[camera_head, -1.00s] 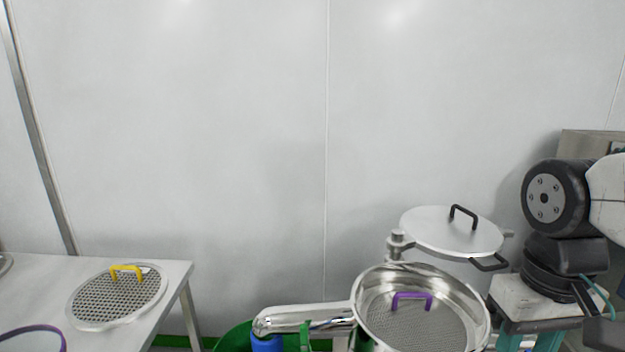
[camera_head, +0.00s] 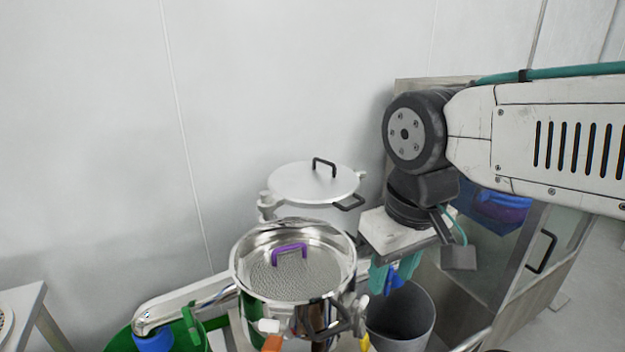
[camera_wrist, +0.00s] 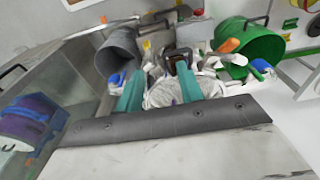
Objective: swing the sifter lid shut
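The sifter lid (camera_head: 300,190) is a round light-metal disc with a black handle on top and a black side handle (camera_head: 349,203). It stands swung open, behind and above the sifter bowl (camera_head: 343,284), on a post at its left. The open bowl shows a grey mesh with a purple handle (camera_head: 289,250). My gripper (camera_head: 386,278) points down to the right of the bowl and lid, apart from the lid. In the wrist view its teal fingers (camera_wrist: 160,74) are spread with nothing gripped. Part of the mesh shows beyond them; much of the bowl is hidden there.
A grey bucket (camera_head: 401,318) stands below my gripper. A green tub (camera_head: 180,338) and a metal spout (camera_head: 183,303) are left of the bowl. A cabinet with a glass door (camera_head: 536,250) is at right; the wall is close behind the lid.

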